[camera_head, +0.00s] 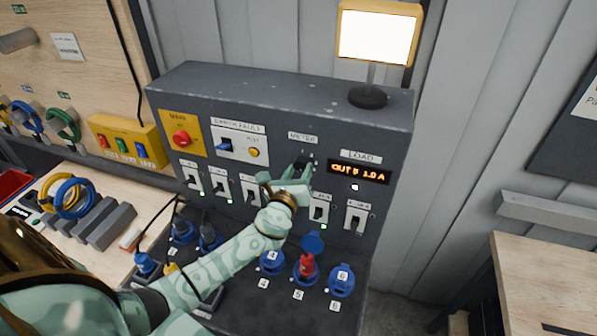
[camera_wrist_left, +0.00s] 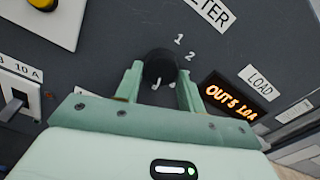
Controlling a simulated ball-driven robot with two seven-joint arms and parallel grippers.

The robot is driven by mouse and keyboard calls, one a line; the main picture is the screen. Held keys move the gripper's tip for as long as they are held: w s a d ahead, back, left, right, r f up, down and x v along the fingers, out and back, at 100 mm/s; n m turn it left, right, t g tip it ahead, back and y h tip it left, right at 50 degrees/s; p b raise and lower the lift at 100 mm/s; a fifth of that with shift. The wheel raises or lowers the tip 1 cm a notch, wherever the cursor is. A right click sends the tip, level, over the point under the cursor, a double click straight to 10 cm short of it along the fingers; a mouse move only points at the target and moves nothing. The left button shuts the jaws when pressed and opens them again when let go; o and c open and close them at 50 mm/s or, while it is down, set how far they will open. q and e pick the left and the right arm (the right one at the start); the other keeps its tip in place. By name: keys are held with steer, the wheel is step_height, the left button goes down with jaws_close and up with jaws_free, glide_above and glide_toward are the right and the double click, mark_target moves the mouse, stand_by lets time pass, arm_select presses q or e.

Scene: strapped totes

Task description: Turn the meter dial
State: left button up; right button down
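The meter dial (camera_wrist_left: 160,64) is a round black knob on the sloped grey panel (camera_head: 270,95), below the METER label (camera_head: 302,138). In the left wrist view the numbers 1 and 2 show beside it; other marks near it are partly hidden. My left gripper (camera_head: 299,168) reaches the dial from below. In the left wrist view its two green fingers (camera_wrist_left: 160,82) lie on either side of the dial and appear to touch it. The LOAD display (camera_head: 358,172) to the right reads "OUT 5 1.0A" in orange. My right gripper is not in view.
A red MAIN switch (camera_head: 181,138) and an earth-fault unit (camera_head: 239,146) sit left of the dial. Several breaker switches line the row below. Blue sockets (camera_head: 271,262) are on the lower ledge, one with a red plug (camera_head: 306,267).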

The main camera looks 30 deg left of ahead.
arm_select(q)
steer(key=shift+o, duration=1.4)
steer(key=b+v, duration=0.2)
steer(key=v, duration=1.4)
steer(key=shift+s, duration=0.2)
steer(key=shift+f, duration=0.15)
